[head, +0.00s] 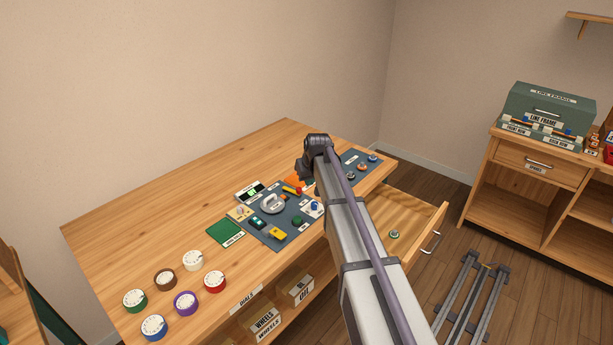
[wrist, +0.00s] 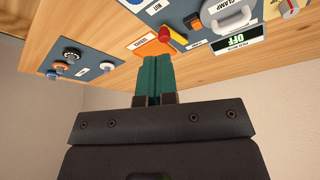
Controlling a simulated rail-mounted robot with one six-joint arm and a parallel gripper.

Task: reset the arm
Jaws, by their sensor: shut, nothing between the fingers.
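My arm reaches from the lower right across the front of the wooden workbench (head: 130,235) in the head view. Its dark wrist end is above the bench's right part, and the fingers are hard to make out there. In the wrist view my gripper (wrist: 154,62) has its two teal fingers together, with nothing between them. The fingertips appear close to an orange pad (wrist: 150,46) and a red and yellow piece (wrist: 173,36). I cannot tell whether they touch.
A blue-grey mat (head: 290,238) holds a clamp (head: 272,203) and small parts. Several dials, including a red one (head: 215,281), stand at the bench's left. An open drawer (head: 408,226) juts out at right. The left back of the bench is clear.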

